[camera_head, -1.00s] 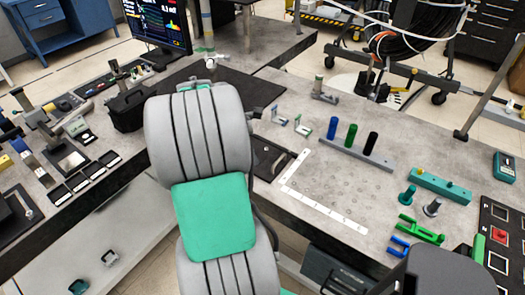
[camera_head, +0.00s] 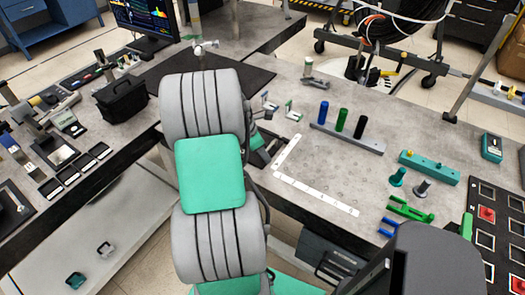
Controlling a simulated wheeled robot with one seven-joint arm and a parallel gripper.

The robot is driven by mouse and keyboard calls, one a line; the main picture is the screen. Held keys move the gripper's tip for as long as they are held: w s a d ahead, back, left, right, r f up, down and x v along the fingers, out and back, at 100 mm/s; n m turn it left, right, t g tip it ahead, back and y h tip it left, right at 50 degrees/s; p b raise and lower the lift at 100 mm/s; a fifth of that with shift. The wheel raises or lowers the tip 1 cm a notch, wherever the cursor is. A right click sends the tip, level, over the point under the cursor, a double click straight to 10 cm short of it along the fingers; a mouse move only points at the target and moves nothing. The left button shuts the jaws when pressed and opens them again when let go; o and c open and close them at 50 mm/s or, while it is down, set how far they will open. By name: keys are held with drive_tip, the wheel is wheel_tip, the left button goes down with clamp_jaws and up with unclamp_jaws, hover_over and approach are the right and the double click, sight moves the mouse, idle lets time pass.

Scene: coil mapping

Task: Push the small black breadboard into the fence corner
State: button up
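The fence is a white L-shaped strip (camera_head: 315,194) flat on the grey table, its corner at the near left. A dark piece (camera_head: 262,157) shows just left of the fence, beside my arm. It is largely hidden, and I cannot tell whether it is the small black breadboard or part of my arm. No other clear breadboard shows. My thick grey and green arm covers the area left of the fence. My gripper's fingertips are not visible behind it.
Behind the fence stands a grey rack (camera_head: 346,138) with blue, green and black cylinders. A teal block (camera_head: 429,167), pegs and green brackets (camera_head: 410,209) lie to the right. The table inside the fence is clear.

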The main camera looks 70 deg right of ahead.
sight(248, 152)
clamp_jaws()
idle(0.4)
drive_tip(key=shift+w+r, duration=0.1)
idle(0.8)
drive_tip(key=shift+w+d+p, duration=0.25)
drive_tip(key=shift+w+p, duration=0.15)
drive_tip(key=shift+w, duration=0.65)
drive_tip(key=shift+w+d+p, duration=0.2)
drive_tip(key=shift+w+p, duration=0.15)
drive_tip(key=shift+w, duration=0.7)
drive_tip(key=shift+w+d+p, duration=0.25)
drive_tip(key=shift+w+p, duration=0.15)
drive_tip(key=shift+w, duration=0.65)
